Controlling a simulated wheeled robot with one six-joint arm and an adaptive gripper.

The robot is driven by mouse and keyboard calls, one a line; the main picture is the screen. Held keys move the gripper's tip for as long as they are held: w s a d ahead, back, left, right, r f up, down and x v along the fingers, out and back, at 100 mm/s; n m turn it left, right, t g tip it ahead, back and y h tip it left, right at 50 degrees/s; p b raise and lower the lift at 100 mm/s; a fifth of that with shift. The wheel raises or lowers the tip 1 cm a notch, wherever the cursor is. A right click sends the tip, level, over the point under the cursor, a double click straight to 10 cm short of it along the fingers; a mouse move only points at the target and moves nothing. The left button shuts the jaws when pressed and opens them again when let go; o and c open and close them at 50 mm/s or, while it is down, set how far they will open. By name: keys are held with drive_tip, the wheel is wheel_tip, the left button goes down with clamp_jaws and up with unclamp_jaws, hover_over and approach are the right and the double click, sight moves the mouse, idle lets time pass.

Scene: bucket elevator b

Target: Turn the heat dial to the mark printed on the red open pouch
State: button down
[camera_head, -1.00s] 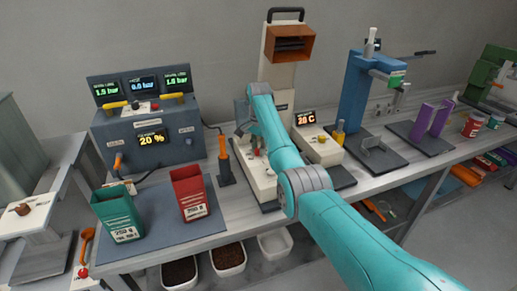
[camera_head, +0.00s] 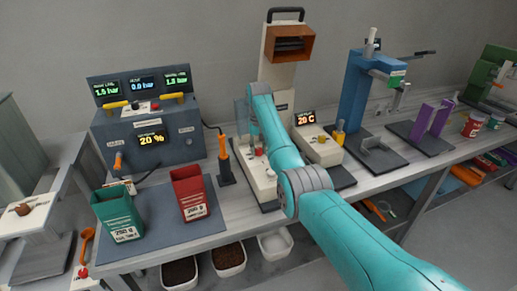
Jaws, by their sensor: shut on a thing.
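The red open pouch (camera_head: 192,194) stands upright on a dark mat, its mouth up. Its white label shows a weight, but the smaller print is too small to read. A white machine (camera_head: 265,185) stands right of it, with a display (camera_head: 306,118) reading 20 C. My arm crosses in front of this machine. My gripper (camera_head: 255,146) is low over the machine's base, mostly hidden behind the arm, and shut on a small part there. I cannot make out whether that part is the heat dial, nor any dial scale.
A green pouch (camera_head: 118,213) stands left of the red one. An orange-handled lever (camera_head: 224,160) rises between the mat and the white machine. A grey console (camera_head: 148,125) reads 20 %. A blue press (camera_head: 358,95) stands right. Bins (camera_head: 228,258) sit below the bench.

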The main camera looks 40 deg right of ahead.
sight(259, 149)
drive_tip(key=n, duration=0.5)
drive_tip(key=shift+n, duration=0.4)
idle(0.4)
drive_tip(key=c, duration=0.8)
unclamp_jaws()
wheel_tip(259, 149, up, 12)
drive_tip(key=shift+s, duration=0.1)
